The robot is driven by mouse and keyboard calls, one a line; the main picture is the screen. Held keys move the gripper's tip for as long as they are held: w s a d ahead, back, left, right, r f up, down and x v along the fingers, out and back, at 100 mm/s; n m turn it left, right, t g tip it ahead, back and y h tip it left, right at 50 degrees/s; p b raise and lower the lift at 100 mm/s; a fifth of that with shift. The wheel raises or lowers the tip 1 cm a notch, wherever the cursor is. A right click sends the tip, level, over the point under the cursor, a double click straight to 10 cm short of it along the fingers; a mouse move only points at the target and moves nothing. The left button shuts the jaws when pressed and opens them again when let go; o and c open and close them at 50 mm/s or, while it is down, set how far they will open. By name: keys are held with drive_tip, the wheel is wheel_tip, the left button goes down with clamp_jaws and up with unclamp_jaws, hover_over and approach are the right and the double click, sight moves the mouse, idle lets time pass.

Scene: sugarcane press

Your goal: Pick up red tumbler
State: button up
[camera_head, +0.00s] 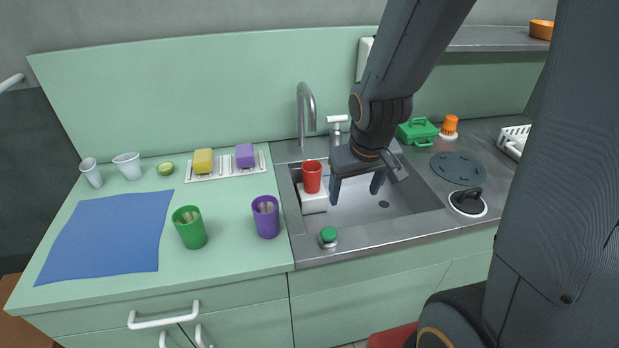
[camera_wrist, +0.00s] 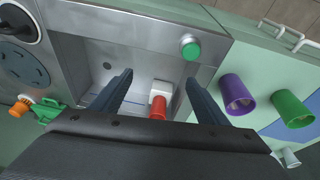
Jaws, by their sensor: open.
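The red tumbler (camera_head: 312,176) stands upright on a white block (camera_head: 314,201) at the left side of the sink (camera_head: 365,212). My gripper (camera_head: 355,193) is open and empty over the sink, to the right of the tumbler and apart from it.
A purple tumbler (camera_head: 265,217) and a green tumbler (camera_head: 189,227) stand on the counter left of the sink. A faucet (camera_head: 305,112) rises behind it. A green-topped button (camera_head: 328,236) sits on the front rim. A blue mat (camera_head: 108,236) lies at left.

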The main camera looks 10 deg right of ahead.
drive_tip(key=w+d+f+n+t+y+b, duration=0.1)
drive_tip(key=w+d+f+t+b, duration=0.1)
drive_tip(key=w+f, duration=0.35)
drive_tip(key=w+d+f+n+t+b, duration=0.1)
drive_tip(key=w+d+f+t+b, duration=0.15)
drive_tip(key=w, duration=0.65)
drive_tip(key=n+t+y+b, duration=0.4)
drive_tip(key=y+b, duration=0.1)
drive_tip(key=y, duration=0.2)
approach(312, 179)
drive_tip(key=w+f, duration=0.4)
drive_tip(key=w, duration=0.1)
drive_tip(key=shift+f, duration=0.2)
drive_tip(key=shift+w+a, duration=0.2)
drive_tip(key=shift+a, duration=0.05)
drive_tip(key=p+x, duration=0.1)
drive_tip(key=x, duration=0.6)
drive_tip(key=shift+a+r, duration=0.1)
drive_tip(key=shift+a, duration=0.15)
drive_tip(key=c, duration=1.4)
drive_tip(key=shift+o, duration=0.2)
drive_tip(key=shift+r, duration=0.2)
